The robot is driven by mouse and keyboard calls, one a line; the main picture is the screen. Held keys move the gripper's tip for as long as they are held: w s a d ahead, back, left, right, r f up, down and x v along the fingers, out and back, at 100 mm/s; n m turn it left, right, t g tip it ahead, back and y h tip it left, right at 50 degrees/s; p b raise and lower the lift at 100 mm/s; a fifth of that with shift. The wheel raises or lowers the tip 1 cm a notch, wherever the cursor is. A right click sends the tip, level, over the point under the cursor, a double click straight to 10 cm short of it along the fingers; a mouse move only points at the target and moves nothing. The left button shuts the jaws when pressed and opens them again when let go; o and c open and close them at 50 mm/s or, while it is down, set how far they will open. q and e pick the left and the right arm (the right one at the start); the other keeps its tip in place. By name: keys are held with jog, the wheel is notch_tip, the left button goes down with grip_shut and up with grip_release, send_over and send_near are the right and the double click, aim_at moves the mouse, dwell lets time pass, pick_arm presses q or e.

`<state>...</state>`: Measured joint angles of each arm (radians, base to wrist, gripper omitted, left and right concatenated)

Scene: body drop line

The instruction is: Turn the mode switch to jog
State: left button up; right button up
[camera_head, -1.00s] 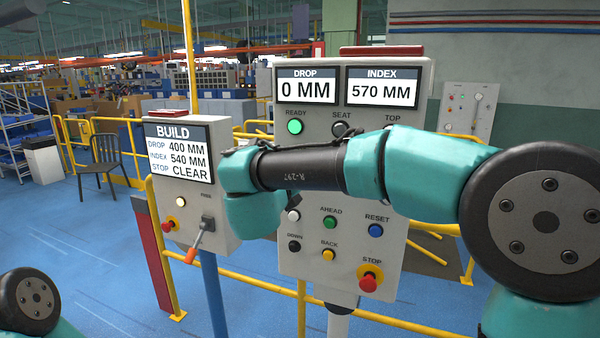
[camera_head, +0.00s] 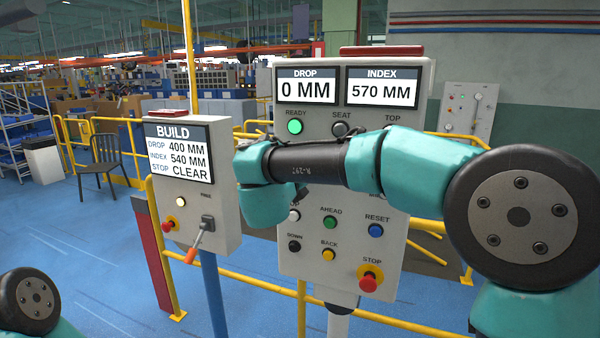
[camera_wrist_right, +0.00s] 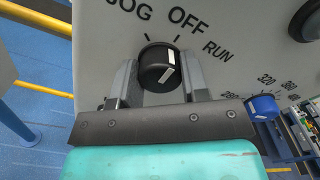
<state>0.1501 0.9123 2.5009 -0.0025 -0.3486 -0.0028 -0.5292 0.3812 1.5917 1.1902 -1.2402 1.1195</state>
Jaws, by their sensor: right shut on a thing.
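The mode switch (camera_wrist_right: 157,68) is a black round knob with a white mark, under the labels JOG, OFF and RUN in the right wrist view. The mark sits on the knob's right side, leaning towards the OFF side rather than JOG. My right gripper (camera_wrist_right: 158,82) has a grey finger on each side of the knob and is shut on it. In the head view my right arm hides the switch and the gripper. My left gripper is out of view.
The control panel (camera_head: 290,255) carries several buttons and a red STOP button (camera_head: 369,283). A blue knob (camera_wrist_right: 262,107) lies to the right in the wrist view. The BUILD box (camera_head: 228,215) with an orange-handled lever (camera_head: 191,256) stands left. Yellow rails (camera_head: 255,283) run below.

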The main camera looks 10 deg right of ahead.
jog(key=shift+c, duration=1.3)
jog(key=shift+n, duration=0.3)
jog(key=n, duration=0.9)
jog(key=shift+n, duration=0.3)
jog(key=o, duration=0.9)
